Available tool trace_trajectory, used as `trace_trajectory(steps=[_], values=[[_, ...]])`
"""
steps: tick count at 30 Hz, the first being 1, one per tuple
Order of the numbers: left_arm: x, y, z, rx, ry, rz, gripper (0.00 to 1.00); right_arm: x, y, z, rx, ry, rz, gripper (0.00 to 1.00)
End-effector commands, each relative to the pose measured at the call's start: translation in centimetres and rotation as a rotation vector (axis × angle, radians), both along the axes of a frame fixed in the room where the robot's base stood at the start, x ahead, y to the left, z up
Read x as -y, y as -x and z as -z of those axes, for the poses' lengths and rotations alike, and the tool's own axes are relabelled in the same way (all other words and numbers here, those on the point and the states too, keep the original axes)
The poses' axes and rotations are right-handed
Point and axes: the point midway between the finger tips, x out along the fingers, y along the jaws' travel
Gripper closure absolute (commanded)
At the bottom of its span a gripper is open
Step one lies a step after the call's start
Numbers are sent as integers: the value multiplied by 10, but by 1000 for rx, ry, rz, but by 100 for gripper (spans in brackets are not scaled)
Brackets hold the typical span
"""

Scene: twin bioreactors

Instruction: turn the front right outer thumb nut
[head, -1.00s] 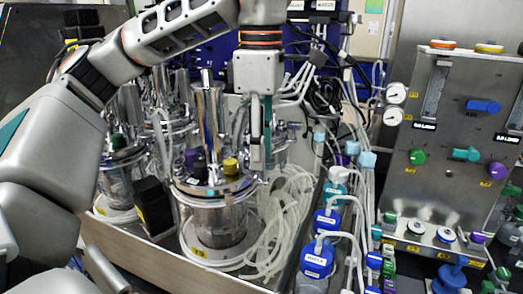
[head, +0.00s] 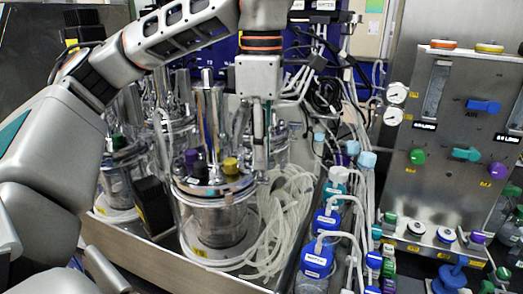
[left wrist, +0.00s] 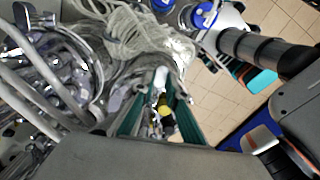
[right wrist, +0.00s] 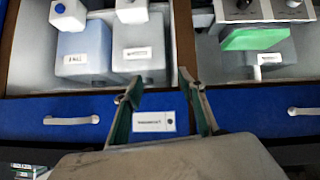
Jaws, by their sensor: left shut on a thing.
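The front bioreactor vessel (head: 215,225) stands upright on a white base, with a metal head plate carrying a purple cap (head: 192,158) and a yellow cap (head: 231,166). My left gripper (head: 261,172) points straight down at the right edge of that head plate, its fingers close together. The front right outer thumb nut is at its fingertips, mostly hidden by them. In the left wrist view the green-padded fingers (left wrist: 162,76) narrow toward their tips; the nut is too small to make out. My right gripper (right wrist: 157,85) is open and empty, above a blue drawer front (right wrist: 230,115).
Clear tubing (head: 285,215) lies coiled right of the vessel, close to the left gripper. Blue-capped bottles (head: 317,258) stand in a row further right. A black box (head: 153,205) stands left of the vessel. A metal gas panel (head: 450,150) is at the right.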

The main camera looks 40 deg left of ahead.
Motion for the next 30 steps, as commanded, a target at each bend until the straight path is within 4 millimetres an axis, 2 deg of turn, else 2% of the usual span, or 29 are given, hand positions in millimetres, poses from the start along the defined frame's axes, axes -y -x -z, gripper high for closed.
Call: trace_trajectory(steps=[8, 30], values=[[0, 1, 0, -1, -1, -188, 100, -1, 1, 0, -1, 0, -1, 60], [5, 4, 0, -1, -2, -888, 100, 0, 0, 1, -1, -1, 1, 60]])
